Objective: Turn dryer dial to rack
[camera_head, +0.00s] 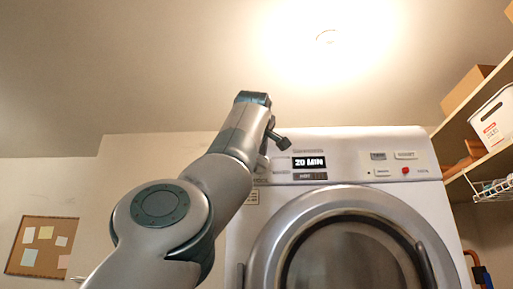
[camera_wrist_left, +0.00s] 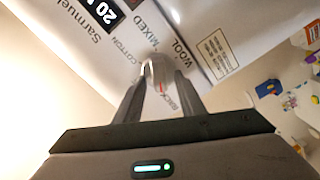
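The white dryer (camera_head: 345,150) stands ahead, its panel showing "20 MIN" on a black display (camera_head: 309,162). In the head view my left arm covers the dial. In the left wrist view the grey dial (camera_wrist_left: 158,70) sits between the two fingertips of my left gripper (camera_wrist_left: 160,80), which look closed against its sides. Labels COTTON, MIXED, WOOL and RACK (camera_wrist_left: 170,101) ring the dial. The dial's red mark (camera_wrist_left: 162,88) points towards RACK, which the fingers partly frame. The left gripper (camera_head: 277,140) also shows in the head view. My right gripper is not in view.
The round dryer door (camera_head: 270,245) is below the panel. A shelf with a white basket (camera_head: 493,119) and a cardboard box (camera_head: 466,88) is on the right. A cork board (camera_head: 40,246) hangs on the left wall.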

